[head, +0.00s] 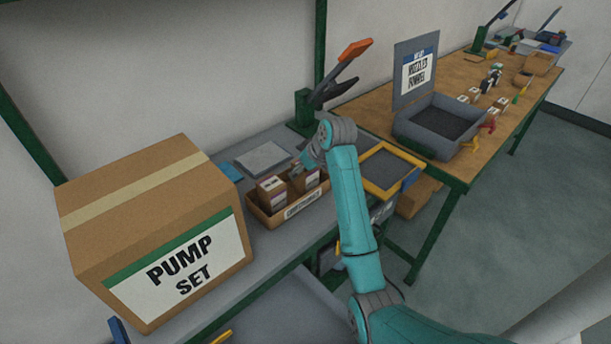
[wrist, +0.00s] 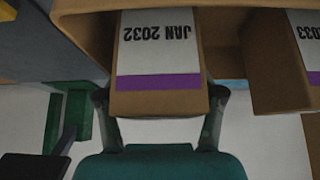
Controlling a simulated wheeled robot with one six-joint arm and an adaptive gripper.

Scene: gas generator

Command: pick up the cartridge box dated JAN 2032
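The cartridge box dated JAN 2032 (wrist: 158,45) is brown with a white label and a purple stripe; its print appears upside down in the wrist view. It stands at the right in the brown cartridge tray (head: 289,215), where it shows partly in the head view (head: 312,181). My gripper (wrist: 160,97) has one finger on each side of this box, very close to its sides. Whether the fingers press on it cannot be told. In the head view my gripper (head: 301,164) is partly hidden by my wrist.
A second box (wrist: 304,45), with a label ending in 2033, stands beside it; the head view shows it at the left (head: 271,190). A large PUMP SET carton (head: 150,225) stands left of the tray. A yellow-framed tray (head: 378,185) lies to the right. A green stand (head: 304,115) stands behind.

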